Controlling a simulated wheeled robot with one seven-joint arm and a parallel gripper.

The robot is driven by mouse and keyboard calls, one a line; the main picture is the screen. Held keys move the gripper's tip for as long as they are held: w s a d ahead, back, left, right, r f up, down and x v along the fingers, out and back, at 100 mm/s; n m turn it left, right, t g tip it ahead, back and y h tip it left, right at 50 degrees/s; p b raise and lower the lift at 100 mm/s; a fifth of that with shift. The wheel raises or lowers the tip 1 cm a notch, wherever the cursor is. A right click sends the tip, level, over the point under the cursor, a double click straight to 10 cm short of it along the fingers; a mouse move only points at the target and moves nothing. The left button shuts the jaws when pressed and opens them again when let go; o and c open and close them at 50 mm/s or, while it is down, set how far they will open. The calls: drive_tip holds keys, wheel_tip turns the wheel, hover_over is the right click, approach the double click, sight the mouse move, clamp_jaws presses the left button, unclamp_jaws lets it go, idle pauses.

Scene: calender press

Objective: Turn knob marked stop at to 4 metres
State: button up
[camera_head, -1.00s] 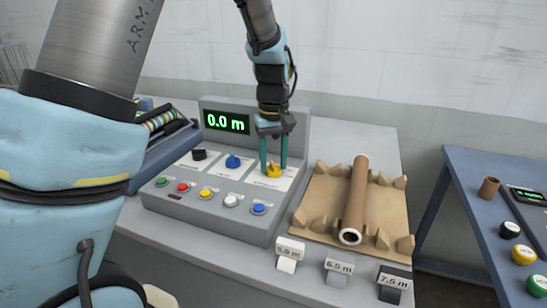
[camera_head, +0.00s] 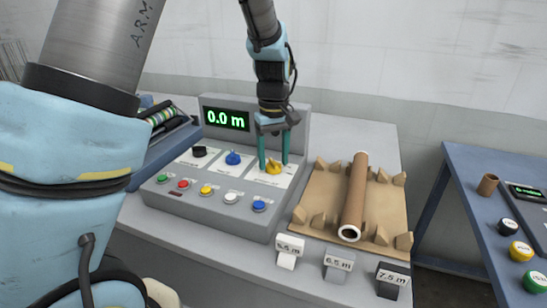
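The control box has three knobs on white label plates: a black one (camera_head: 199,152), a blue one (camera_head: 233,158) and a yellow one (camera_head: 273,167). The print on the plates is too small to read, so I cannot tell which is marked stop at. My gripper (camera_head: 274,163) points down at the yellow knob, with one teal finger on each side of it. The fingers stand apart and look open around the knob, with no clear contact. The knob's pointer setting is not readable. The green display (camera_head: 227,119) reads 0.0 m.
Several coloured push buttons line the box front, including a red one (camera_head: 183,184). A cardboard tube (camera_head: 355,195) lies on a brown notched board (camera_head: 320,200) to the right. A blue table (camera_head: 470,170) stands at right.

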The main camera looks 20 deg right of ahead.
sight(273, 161)
drive_tip(key=shift+o, duration=1)
drive_tip(key=shift+r, duration=0.1)
wheel_tip(273, 161, up, 11)
drive_tip(key=b, duration=0.2)
drive_tip(key=shift+f, duration=0.2)
drive_tip(key=shift+a, duration=0.1)
